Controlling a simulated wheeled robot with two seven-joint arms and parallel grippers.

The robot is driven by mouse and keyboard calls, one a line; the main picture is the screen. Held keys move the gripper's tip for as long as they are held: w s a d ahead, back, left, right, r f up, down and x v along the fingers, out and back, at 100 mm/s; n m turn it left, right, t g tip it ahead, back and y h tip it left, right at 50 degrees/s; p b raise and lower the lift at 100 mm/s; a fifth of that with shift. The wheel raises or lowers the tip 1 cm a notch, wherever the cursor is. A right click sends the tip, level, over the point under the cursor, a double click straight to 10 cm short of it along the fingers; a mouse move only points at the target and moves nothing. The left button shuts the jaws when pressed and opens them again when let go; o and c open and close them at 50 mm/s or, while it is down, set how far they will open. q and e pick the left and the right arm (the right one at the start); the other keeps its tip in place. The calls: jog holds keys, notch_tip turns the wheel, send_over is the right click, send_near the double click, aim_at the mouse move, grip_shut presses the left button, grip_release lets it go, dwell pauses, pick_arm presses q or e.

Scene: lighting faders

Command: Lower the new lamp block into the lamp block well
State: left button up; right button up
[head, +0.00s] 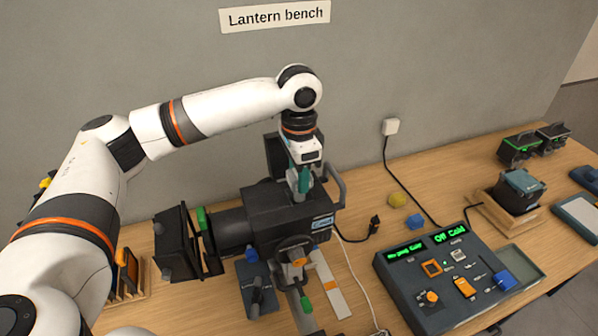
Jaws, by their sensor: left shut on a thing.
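The black lantern housing (262,213) stands on the bench with its dark barrel pointing left. A dark lid-like panel stands up at the back of its top. My left gripper (301,190) points straight down over the top of the housing, shut on a small block with teal and grey parts, which I take for the new lamp block (303,181). The fingers cover much of the block. The block's lower end is at the housing top; I cannot tell how far it is in. The lamp block well is hidden behind the gripper and block. My right gripper is not in view.
A control panel (405,285) with green displays stands to the right. Behind it are a yellow ball (397,200), a blue block (414,221) and a cable plug (375,224). A dark block (520,190) sits in a wooden tray. A handle (338,186) rises beside the housing.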

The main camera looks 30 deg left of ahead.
pick_arm(q)
jog(key=shift+f, duration=1)
jog(key=shift+f, duration=0.35)
jog(key=o, duration=1.6)
jog(key=shift+s+d+r, duration=0.1)
jog(key=shift+r, duration=0.1)
